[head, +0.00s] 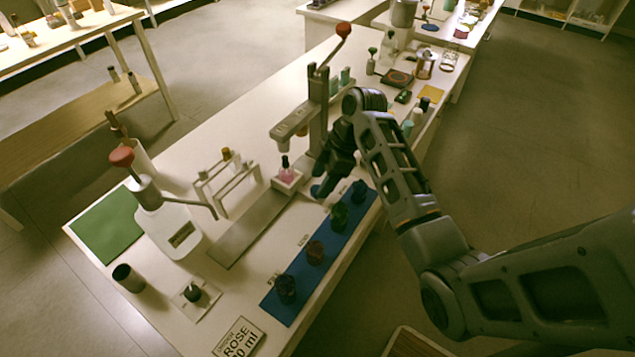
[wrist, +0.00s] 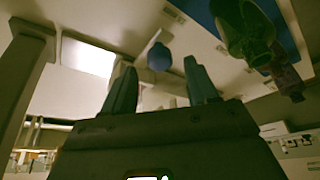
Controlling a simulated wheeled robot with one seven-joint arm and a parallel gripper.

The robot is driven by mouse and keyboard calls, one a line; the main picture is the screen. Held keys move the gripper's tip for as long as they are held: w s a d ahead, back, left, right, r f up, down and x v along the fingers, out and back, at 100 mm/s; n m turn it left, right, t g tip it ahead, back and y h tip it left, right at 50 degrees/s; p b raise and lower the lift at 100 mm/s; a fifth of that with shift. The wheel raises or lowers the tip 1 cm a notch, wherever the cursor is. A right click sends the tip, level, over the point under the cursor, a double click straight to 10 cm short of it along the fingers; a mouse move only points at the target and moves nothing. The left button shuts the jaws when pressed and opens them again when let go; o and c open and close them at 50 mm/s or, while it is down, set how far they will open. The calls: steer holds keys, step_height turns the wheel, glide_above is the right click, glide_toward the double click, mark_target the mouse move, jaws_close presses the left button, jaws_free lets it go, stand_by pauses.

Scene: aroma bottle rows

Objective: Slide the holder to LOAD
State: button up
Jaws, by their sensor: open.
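The holder (head: 287,181) is a small pale block on a long metal track (head: 245,228), with a small pink bottle (head: 287,171) upright in it. It sits at the track's far end, below the press (head: 318,105). My gripper (head: 319,190) is open and low, just right of the holder in the head view. In the wrist view, my gripper (wrist: 160,78) has its two fingers apart, with a round blue knob-like thing (wrist: 159,56) beyond and between the tips. I cannot tell whether they touch it. Small labels beside the track are too blurred to read.
A blue mat (head: 302,277) with several coloured bottles lies along the right table edge. A ROSE card (head: 238,339) lies in front. The track's near part is clear.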

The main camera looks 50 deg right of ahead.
steer(key=shift+x, duration=1.3)
steer(key=shift+c, duration=0.5)
jaws_close()
